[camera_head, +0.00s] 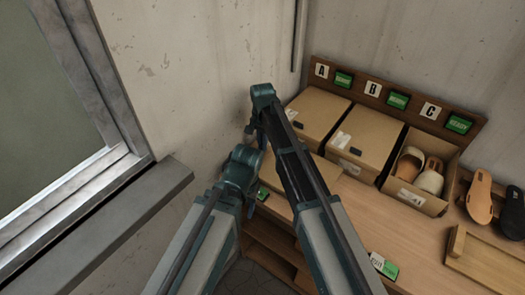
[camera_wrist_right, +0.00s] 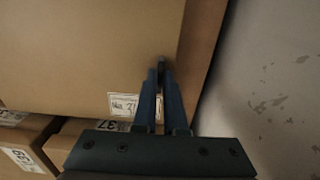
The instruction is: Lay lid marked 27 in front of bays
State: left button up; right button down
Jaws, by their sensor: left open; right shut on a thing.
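In the right wrist view a large brown cardboard lid (camera_wrist_right: 85,45) fills the upper left; its small label (camera_wrist_right: 123,104) seems to read 27. My right gripper (camera_wrist_right: 161,70) is shut at a dark tab on this lid, to the right of the label. In the head view my right gripper (camera_head: 251,132) is beside the wall, left of the bays; the lid between its fingers cannot be made out there. My left gripper (camera_head: 250,205) is lower, near the bench's left end, open and partly hidden by its own arm.
Bays A, B and C stand along the back board (camera_head: 400,100). Closed boxes stand in A (camera_head: 318,110) and B (camera_head: 368,135); an open box (camera_head: 412,200) with sandals stands in C. A wooden tray (camera_head: 485,262) and a green-white card (camera_head: 384,266) lie on the bench (camera_head: 375,225), clear between.

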pick_arm(q)
jog(key=shift+f, duration=0.7)
pick_arm(e)
jog(key=shift+f, duration=0.7)
jog(key=shift+f+b, duration=0.2)
jog(key=shift+b, duration=0.2)
pick_arm(q)
jog(key=shift+f, duration=0.1)
pick_arm(e)
jog(key=c, duration=1)
grip_release()
jog(key=shift+r, duration=0.2)
pick_arm(q)
notch_tip(320, 180, up, 12)
jog(key=p, duration=1.2)
pick_arm(e)
notch_tip(320, 180, up, 12)
jog(key=shift+r, duration=0.1)
